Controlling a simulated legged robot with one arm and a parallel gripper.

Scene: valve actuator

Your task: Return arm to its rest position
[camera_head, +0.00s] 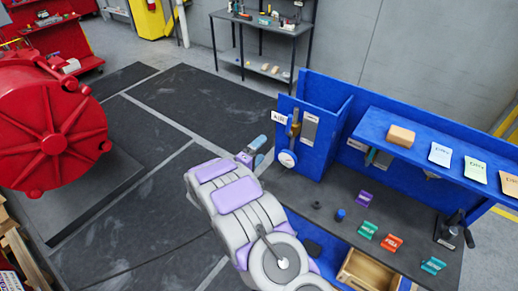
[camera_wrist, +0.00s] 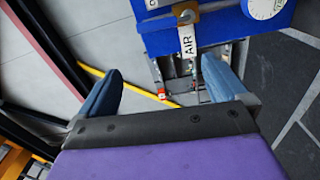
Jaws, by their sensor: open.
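My arm, white and purple, reaches out from the bottom of the head view. My gripper (camera_head: 251,152) is at its far end, left of the blue workbench panel with the AIR tag and gauge. In the wrist view my gripper (camera_wrist: 160,92) shows two blue fingers spread wide with nothing between them. The AIR label (camera_wrist: 188,40) hangs from a brass-coloured fitting beyond the fingers, apart from them. The AIR valve (camera_head: 294,130) and the round white gauge (camera_head: 287,158) sit on the blue panel.
The blue workbench (camera_head: 375,200) holds coloured tags, small parts and a drawer at right. A blue shelf (camera_head: 420,150) carries a tan block and cards. A large red flanged body (camera_head: 50,130) stands at left. A grey table (camera_head: 262,22) stands behind. Dark floor mats between are clear.

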